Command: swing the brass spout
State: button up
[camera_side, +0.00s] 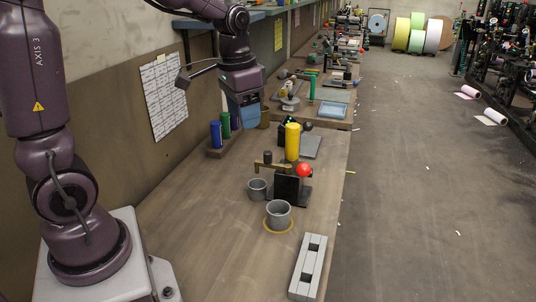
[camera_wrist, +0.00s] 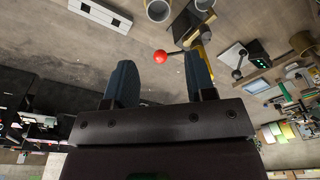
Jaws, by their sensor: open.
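The brass spout (camera_side: 274,166) is a short horizontal bar with a dark knob on top, beside a black block (camera_side: 287,187) with a red ball (camera_side: 304,170) on its right. A yellow cylinder (camera_side: 292,142) stands behind it. The spout's left end is above a small grey cup (camera_side: 257,189). My gripper (camera_side: 246,116) is above the table, up and left of the spout in the side view, and touches nothing there. In the wrist view my gripper (camera_wrist: 160,72) has its two blue fingers spread, with the red ball (camera_wrist: 160,56) seen between them.
A larger grey cup (camera_side: 278,215) stands on a yellow ring in front. A grey slotted block (camera_side: 308,266) lies at the near right edge. Blue and green cylinders (camera_side: 220,130) stand in a holder against the wall. The table's near left is clear.

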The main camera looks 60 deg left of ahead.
aim_at(268, 152)
jog(key=w+a+f+m+g, duration=0.1)
jog(key=w+a+f+m, duration=0.4)
jog(key=w+a+m, duration=0.45)
jog(key=shift+n, duration=0.25)
jog(key=f, duration=1.2)
jog(key=shift+w+f, duration=0.35)
grip_shut()
